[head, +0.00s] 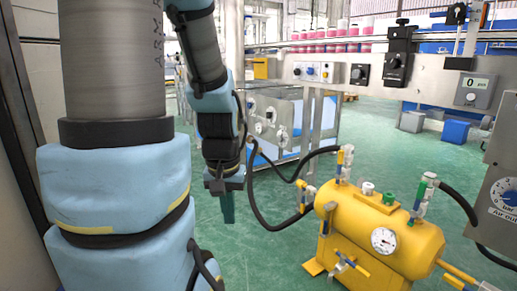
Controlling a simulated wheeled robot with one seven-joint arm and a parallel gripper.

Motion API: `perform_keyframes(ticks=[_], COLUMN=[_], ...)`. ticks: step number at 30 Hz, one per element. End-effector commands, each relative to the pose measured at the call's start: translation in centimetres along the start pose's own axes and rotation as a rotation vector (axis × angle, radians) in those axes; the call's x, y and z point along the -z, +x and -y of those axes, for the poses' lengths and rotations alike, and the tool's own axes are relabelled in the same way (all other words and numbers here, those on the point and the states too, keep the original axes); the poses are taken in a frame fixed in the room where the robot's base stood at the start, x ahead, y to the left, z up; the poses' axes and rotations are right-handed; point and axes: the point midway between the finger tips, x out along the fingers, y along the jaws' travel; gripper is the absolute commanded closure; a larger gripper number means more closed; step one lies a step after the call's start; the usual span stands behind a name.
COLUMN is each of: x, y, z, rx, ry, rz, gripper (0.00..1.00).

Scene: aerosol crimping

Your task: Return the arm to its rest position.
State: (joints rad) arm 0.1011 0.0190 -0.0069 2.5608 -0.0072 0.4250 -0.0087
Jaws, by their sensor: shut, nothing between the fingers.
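My gripper (228,207) hangs at the end of my arm, pointing down at the left of centre in the head view. Its teal fingers are together, with nothing seen between them. My arm is folded down in front of the camera, its large blue and grey links filling the left side. The gripper is apart from everything, over open green floor as seen from here. A black hose (266,222) loops just to its right in the picture.
A yellow air tank (410,243) with a gauge and valves stands at lower right. A steel machine panel (430,71) with knobs and a display crosses the upper right. Red-pink cans (330,33) line the conveyor behind. Green floor (365,140) is clear between.

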Motion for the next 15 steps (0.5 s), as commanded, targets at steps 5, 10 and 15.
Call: perform_keyframes(ticks=[5, 10, 15], x=[0.8, 1.5, 2.2], y=[-5.3, -10.5, -15.6], z=[0.0, -0.1, -0.1], rx=[0.000, 0.000, 0.001], ry=[0.003, 0.005, 0.006], rz=[-0.001, -0.002, -0.002], gripper=[1.00, 1.00, 1.00])
